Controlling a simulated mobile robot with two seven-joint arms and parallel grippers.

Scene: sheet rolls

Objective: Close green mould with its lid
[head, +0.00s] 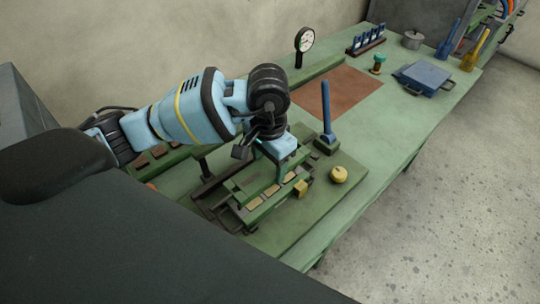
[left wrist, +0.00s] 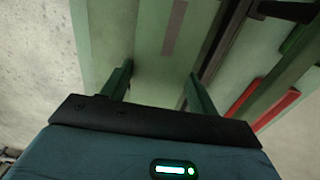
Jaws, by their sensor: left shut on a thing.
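The green mould (head: 262,207) sits on the green bench in the head view, with several tan cells showing along its near side. My left gripper (head: 268,167) points down over it, its green fingers shut on a long green piece (head: 245,180) that looks like the lid. In the left wrist view my left gripper (left wrist: 160,88) has its fingers on either side of a wide pale green plate (left wrist: 150,45) with a darker strip. The fingers and arm hide part of the mould, so I cannot tell whether lid and mould touch. My right gripper is not in view.
A blue lever (head: 327,115) stands just behind the mould. A dial gauge (head: 304,42), brown mat (head: 337,92) and blue box (head: 427,76) lie farther back. The bench's right front strip is clear.

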